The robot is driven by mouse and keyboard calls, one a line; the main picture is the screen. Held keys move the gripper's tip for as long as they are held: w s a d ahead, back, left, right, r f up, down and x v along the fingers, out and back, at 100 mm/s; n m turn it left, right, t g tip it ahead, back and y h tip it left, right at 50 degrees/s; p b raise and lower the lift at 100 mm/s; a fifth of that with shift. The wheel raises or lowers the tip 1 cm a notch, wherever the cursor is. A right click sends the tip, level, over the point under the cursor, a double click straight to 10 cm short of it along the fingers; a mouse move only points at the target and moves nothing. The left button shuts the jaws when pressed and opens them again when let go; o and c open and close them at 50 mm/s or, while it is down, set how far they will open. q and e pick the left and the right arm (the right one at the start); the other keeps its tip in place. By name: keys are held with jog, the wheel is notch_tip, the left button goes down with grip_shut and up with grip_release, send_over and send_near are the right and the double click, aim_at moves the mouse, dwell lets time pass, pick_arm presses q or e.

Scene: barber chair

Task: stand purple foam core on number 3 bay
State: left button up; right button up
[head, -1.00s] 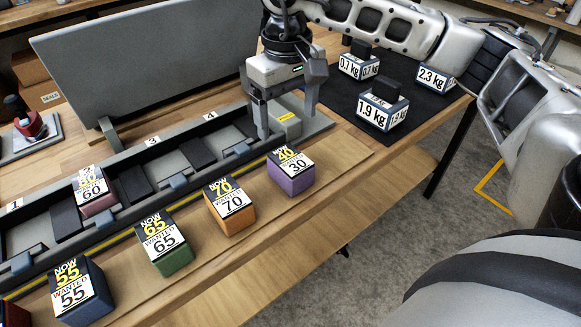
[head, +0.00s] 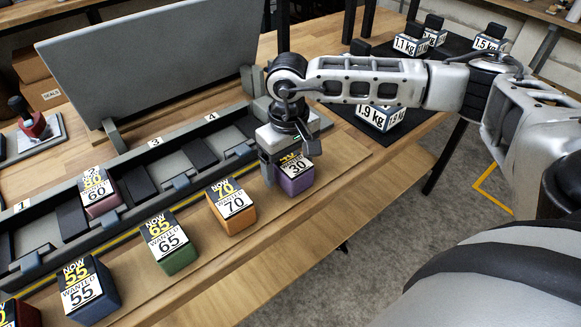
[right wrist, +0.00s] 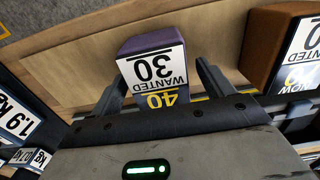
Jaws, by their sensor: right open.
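The purple foam core (head: 296,184), with a label reading now 40, wanted 30, stands on the wooden ledge in front of the rack, at the right end of the row. My right gripper (head: 288,172) is open over it, pointing down. In the right wrist view the purple core (right wrist: 150,45) shows between the two open fingers (right wrist: 162,76), with no clear grip on it. The number 3 label (head: 154,142) is on the rack's back rail; the grey bay below it (head: 160,167) looks empty. My left gripper is not in view.
Orange (head: 236,214), green (head: 175,258) and blue (head: 98,303) cores stand along the ledge to the left. A maroon core (head: 99,205) sits in the rack left of bay 3. A tall grey panel (head: 160,60) rises behind the rack. Weight blocks (head: 378,118) stand on a black mat.

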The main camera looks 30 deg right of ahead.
jog(key=c, duration=1.1)
jog(key=shift+c, duration=0.3)
jog(key=shift+r, duration=0.2)
